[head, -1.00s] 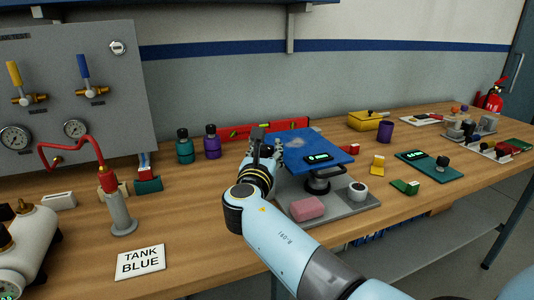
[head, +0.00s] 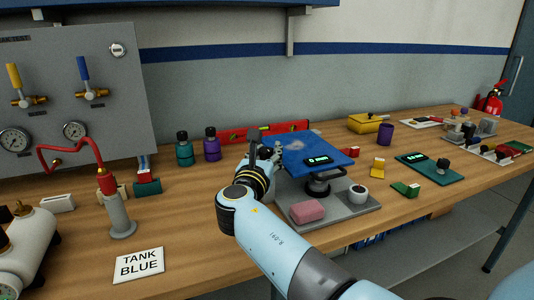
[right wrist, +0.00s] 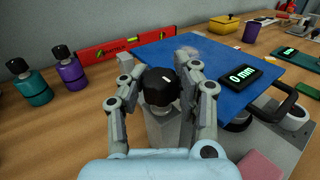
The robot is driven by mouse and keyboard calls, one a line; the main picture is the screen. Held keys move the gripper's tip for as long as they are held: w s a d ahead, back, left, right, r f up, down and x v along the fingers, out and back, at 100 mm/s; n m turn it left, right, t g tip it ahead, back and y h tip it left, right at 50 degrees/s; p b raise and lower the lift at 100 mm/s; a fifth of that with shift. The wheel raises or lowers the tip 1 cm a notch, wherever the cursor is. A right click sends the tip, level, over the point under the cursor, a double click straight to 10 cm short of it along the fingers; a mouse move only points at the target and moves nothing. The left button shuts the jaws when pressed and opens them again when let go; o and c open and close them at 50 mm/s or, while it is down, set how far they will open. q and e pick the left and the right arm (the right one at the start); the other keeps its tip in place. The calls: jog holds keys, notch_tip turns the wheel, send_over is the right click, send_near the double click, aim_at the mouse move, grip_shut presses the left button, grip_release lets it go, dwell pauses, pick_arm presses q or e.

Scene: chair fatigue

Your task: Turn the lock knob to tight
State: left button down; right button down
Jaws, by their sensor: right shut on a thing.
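The lock knob (right wrist: 161,86) is black and round with a short white mark on top, and stands on a grey block (right wrist: 162,125) in the right wrist view. My right gripper (head: 265,150) is at the left edge of the blue plate in the head view. Its two fingers are closed around the knob, one on each side. The white mark points roughly away from the wrist camera. Any lettering for tight is not visible. The blue plate (right wrist: 200,66) carries a black display (right wrist: 248,76) reading "0 mm". My left gripper is not in view.
A red level (head: 285,130) lies behind the plate, with teal (head: 184,151) and purple (head: 211,146) bottles to the left. A purple cup (head: 385,134) stands right.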

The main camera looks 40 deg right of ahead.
aim_at(266, 150)
jog(key=shift+a+f, duration=0.1)
jog(key=shift+f, duration=0.05)
jog(key=c, duration=0.9)
grip_release()
jog(key=shift+s, duration=0.1)
jog(key=shift+r, duration=0.2)
notch_tip(266, 150, up, 10)
jog(key=shift+f, duration=0.1)
